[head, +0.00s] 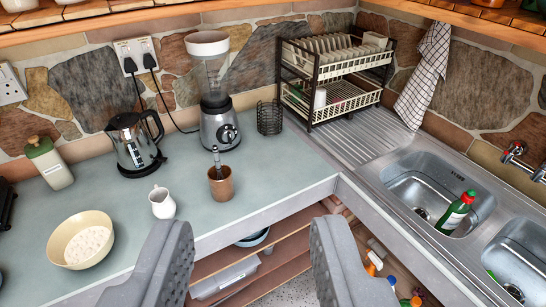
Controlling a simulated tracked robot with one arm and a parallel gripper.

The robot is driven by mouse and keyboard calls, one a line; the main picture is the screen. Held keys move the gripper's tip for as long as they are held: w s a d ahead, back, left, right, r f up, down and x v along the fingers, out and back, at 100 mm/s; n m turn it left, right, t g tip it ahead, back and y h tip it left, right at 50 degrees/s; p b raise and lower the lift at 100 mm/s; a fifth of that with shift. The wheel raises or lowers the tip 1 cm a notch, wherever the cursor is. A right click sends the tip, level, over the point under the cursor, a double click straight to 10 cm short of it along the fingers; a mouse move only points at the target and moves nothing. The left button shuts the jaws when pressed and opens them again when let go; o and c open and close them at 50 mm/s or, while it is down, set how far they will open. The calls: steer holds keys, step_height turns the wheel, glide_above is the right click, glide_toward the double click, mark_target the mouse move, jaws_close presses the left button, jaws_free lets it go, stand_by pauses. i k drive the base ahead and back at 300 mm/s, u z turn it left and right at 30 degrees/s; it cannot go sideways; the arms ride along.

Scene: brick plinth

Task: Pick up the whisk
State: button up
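A brown cup (221,185) stands on the counter near its front edge. One utensil with a grey handle (216,157) sticks up out of it, nearly upright. Its lower part is hidden in the cup, so I cannot tell if it is the whisk. No other whisk shows clearly. My gripper (250,228) is open and empty, with its two grey fingers wide apart at the bottom of the picture. The cup appears above and between the fingertips, apart from both.
A white jug (162,203) stands left of the cup and a cream bowl (81,240) further left. A kettle (136,142), a blender (217,110) and a dark wire holder (270,118) stand behind. Dish rack (334,75) and sinks (428,190) are right. Open shelves (255,262) lie below.

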mark_target(216, 155)
steer(key=z, duration=0.1)
steer(key=i, duration=1.15)
steer(key=u, duration=0.55)
steer(key=i, duration=0.4)
steer(key=u, duration=0.4)
